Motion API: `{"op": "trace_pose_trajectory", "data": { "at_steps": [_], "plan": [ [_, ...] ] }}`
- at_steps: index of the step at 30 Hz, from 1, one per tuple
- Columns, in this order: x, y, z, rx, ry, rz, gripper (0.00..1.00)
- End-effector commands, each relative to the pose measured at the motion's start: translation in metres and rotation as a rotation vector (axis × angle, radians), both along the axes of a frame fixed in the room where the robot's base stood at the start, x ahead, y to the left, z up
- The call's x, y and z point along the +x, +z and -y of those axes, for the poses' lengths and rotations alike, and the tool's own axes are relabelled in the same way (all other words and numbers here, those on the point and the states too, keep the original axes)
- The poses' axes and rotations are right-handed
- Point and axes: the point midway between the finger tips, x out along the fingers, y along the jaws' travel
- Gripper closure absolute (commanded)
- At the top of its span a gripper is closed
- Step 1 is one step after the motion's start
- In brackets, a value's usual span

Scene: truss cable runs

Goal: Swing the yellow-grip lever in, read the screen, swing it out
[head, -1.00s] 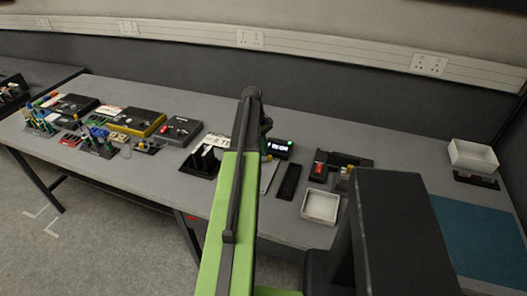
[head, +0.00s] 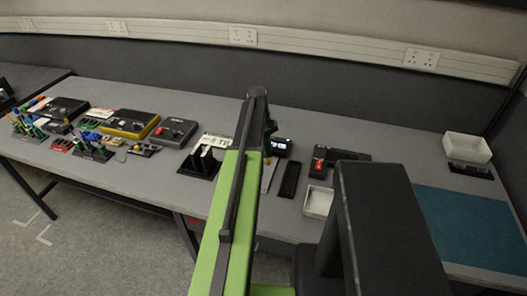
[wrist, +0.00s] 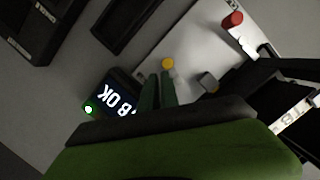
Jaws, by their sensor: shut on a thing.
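The yellow grip (wrist: 168,63) of the lever is at the tips of my gripper (wrist: 160,76) in the wrist view. The closed fingers hold it; how deep the grip sits between them is hidden. A bit of yellow also shows beside my arm in the head view (head: 267,161). The small dark screen (wrist: 118,97) lies left of my fingers, with a green light at one end. Its white text ends in "B OK"; my gripper body hides part of it. In the head view the screen (head: 281,146) is lit, but too small to read.
A light plate (wrist: 195,40) carries a red knob (wrist: 233,19) and a grey knob (wrist: 208,82) close to my fingers. A black tray (head: 289,180), a white tray (head: 318,201) and a red-switched black device (head: 318,168) stand to the right. Several boxes crowd the left.

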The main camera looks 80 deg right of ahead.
Motion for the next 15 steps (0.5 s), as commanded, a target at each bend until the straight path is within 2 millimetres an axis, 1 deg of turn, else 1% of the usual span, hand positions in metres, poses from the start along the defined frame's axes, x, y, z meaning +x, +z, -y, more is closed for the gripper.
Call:
{"op": "trace_pose_trajectory", "data": {
  "at_steps": [1,4,15],
  "plan": [
    [-0.0054,0.0003,-0.0024,0.002,-0.005,-0.005,1.00],
    [-0.0090,0.0003,-0.0047,0.002,-0.008,-0.006,1.00],
    [-0.0134,0.0002,-0.0116,0.001,-0.012,-0.003,1.00]
  ]
}}
